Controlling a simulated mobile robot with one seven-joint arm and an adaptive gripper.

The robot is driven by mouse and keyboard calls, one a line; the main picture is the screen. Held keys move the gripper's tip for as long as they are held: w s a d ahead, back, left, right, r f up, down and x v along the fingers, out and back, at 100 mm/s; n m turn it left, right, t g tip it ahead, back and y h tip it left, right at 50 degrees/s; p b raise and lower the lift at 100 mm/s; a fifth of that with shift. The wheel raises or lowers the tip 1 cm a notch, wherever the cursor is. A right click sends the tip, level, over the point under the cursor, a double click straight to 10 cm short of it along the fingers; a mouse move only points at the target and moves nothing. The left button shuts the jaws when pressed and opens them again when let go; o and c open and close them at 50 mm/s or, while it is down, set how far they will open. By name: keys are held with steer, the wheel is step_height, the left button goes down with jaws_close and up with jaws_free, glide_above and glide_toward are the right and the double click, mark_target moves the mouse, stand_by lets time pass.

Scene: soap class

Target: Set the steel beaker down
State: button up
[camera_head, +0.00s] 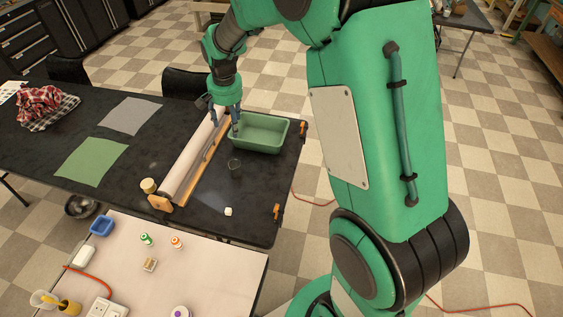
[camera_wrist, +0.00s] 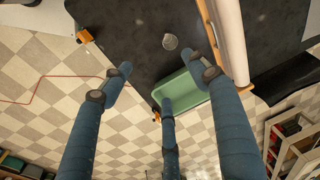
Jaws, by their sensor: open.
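A small dark grey cup, which looks like the steel beaker (camera_head: 235,167), stands on the black table (camera_head: 255,215) just in front of the green tub. It also shows in the wrist view, where the beaker (camera_wrist: 170,41) appears as a small round shape beyond my fingertips. My gripper (camera_head: 228,122) is over the table between the paper roll and the tub, behind the beaker and apart from it. In the wrist view, my gripper (camera_wrist: 160,76) has its three blue fingers spread wide with nothing between them.
The green tub (camera_head: 270,145) sits near the table's right edge. A long paper roll (camera_head: 185,172) on a wooden holder lies left of the beaker. A small white block (camera_head: 228,211) lies in front. Orange clamps (camera_head: 277,212) grip the right edge. Bare tabletop surrounds the beaker's front.

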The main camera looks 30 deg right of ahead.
steer(key=s+a+r+n+t, duration=0.1)
steer(key=s+r+n+t, duration=0.15)
steer(key=s+r, duration=1.4)
steer(key=s+r+n+t, duration=0.1)
steer(key=s+n, duration=0.3)
steer(key=s, duration=1.7)
steer(key=shift+s+a+r, duration=0.2)
steer(key=shift+a+r, duration=0.2)
steer(key=shift+r, duration=0.05)
steer(key=shift+t, duration=0.25)
steer(key=shift+f+b, duration=0.75)
